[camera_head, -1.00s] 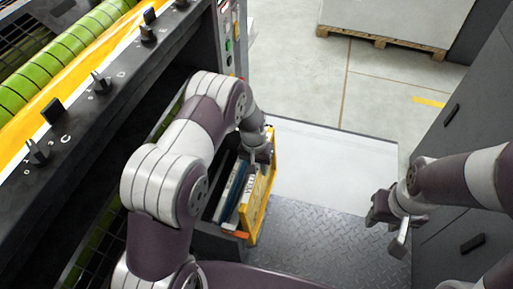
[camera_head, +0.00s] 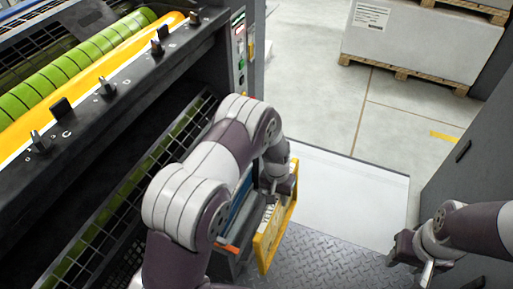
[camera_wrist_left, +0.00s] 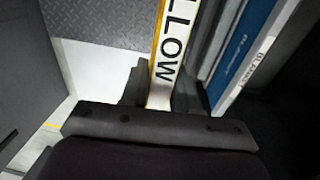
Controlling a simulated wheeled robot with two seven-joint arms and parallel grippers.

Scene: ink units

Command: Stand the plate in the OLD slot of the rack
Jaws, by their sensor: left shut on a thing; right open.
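My left gripper (camera_head: 277,187) is shut on the yellow-edged plate (camera_head: 262,250), gripping it by its upper edge. In the left wrist view, the plate (camera_wrist_left: 168,50) stands between the fingers, with a white strip reading "LLOW" on its edge. The plate is upright and slightly tilted in the head view. The dark rack (camera_head: 222,266) is just left of the plate, partly hidden by my left arm. I cannot read any OLD label, and I cannot tell whether the plate's lower edge is clear of the rack. My right gripper (camera_head: 410,258) is open and empty at the right.
A blue item (camera_wrist_left: 240,45) with a white lettered strip stands beside the plate. An orange tab (camera_head: 228,248) is at the rack's near end. The press (camera_head: 110,85) with green rollers is at left, a dark cabinet (camera_head: 470,185) at right. The tread floor (camera_head: 325,255) between is clear.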

